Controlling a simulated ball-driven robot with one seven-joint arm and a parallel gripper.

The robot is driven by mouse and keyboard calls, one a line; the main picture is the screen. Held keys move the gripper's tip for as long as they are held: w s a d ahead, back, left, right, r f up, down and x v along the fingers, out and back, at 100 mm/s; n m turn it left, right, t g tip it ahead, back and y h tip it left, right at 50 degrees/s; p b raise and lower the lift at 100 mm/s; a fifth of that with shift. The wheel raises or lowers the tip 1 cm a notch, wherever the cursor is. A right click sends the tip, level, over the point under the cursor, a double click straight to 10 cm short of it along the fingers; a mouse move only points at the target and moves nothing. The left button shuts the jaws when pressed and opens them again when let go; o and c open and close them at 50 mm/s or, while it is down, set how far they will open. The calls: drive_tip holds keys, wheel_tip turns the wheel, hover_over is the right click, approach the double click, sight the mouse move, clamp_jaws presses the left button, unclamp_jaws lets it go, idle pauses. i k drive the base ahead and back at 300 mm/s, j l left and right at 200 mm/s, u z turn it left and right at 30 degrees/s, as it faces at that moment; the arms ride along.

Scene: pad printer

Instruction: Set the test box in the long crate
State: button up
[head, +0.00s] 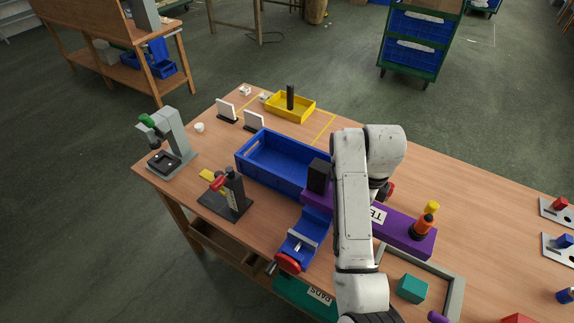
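The test box is a long purple box (411,234) with a white label on which "TE" shows. It lies on the bench right of the long crate, and my arm crosses in front of its middle. The long crate is a blue open crate (268,177) near the bench's middle, and its visible inside looks empty. A black block (318,176) stands at the crate's right end, by the purple box's left end. My gripper is hidden behind my white arm, so I cannot see whether it touches the purple box.
A blue vise (303,240) with a red handle and a black stand (230,195) are in front of the crate. A yellow tray (291,108) and white cards are behind it. An orange-and-black bottle (423,226) is at the purple box's right end.

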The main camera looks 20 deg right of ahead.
sight(301, 179)
drive_tip(key=i+j, duration=0.1)
drive_tip(key=i, duration=0.35)
drive_tip(key=i+j, duration=0.15)
drive_tip(key=i, duration=0.25)
